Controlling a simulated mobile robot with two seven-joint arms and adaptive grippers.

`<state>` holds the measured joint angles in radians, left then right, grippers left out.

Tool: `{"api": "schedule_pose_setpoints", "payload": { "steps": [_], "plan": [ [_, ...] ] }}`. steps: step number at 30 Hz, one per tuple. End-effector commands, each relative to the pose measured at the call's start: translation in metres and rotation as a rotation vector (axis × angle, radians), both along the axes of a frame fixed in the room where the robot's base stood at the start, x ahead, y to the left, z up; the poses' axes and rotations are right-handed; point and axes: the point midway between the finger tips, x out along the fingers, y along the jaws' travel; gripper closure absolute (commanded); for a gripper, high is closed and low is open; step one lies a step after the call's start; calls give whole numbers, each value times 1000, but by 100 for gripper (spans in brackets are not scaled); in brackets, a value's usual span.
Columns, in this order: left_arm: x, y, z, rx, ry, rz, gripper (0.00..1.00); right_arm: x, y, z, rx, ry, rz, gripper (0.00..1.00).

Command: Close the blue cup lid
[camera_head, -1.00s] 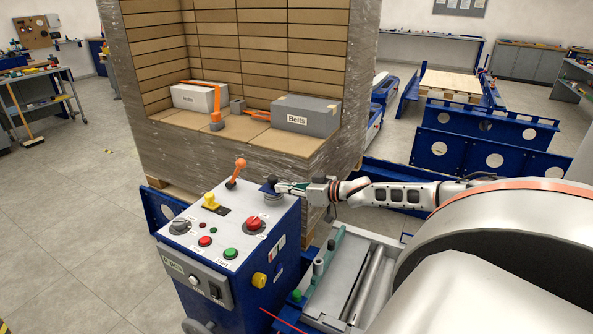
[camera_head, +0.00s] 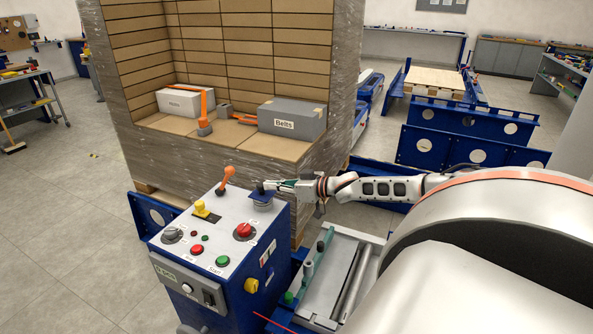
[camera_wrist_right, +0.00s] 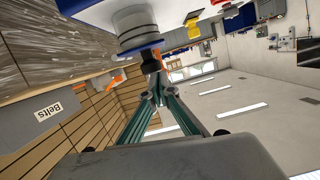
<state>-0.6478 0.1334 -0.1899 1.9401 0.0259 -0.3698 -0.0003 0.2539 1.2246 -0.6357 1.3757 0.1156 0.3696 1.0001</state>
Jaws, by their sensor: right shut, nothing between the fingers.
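The blue cup lid (camera_head: 263,194) lies across the top of a short grey cup (camera_head: 263,206) at the back right corner of the control panel. In the right wrist view, which is upside down, the blue lid (camera_wrist_right: 137,49) is a disc on the end of the grey cup (camera_wrist_right: 133,22). It looks flat on the cup there. My right gripper (camera_head: 264,186) is shut and empty, its dark fingertips at the lid. In the wrist view the right gripper's tips (camera_wrist_right: 152,62) are close against the lid; I cannot tell whether they touch. My left gripper is out of view.
The panel (camera_head: 215,225) carries an orange lever (camera_head: 227,179), a yellow knob (camera_head: 201,209) and a red button (camera_head: 243,230) near the cup. Floor is clear at left.

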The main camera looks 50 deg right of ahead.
Motion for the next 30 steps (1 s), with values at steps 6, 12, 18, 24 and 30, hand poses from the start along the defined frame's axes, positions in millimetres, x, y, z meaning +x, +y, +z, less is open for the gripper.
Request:
{"api": "schedule_pose_setpoints", "payload": {
  "steps": [6, 12, 18, 24, 30],
  "plan": [
    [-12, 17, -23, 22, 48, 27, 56, -21, -6, 4, 1, 6, 0, 100],
    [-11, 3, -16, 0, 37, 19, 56, -37, -11, 9, 2, 5, 1, 100],
    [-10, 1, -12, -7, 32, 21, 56, -51, -14, 13, 1, 4, 1, 100],
    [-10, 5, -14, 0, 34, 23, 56, -63, -19, 16, 1, 4, 0, 100],
    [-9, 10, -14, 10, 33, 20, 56, -73, -21, 20, 0, 4, 1, 100]
  ]
}}
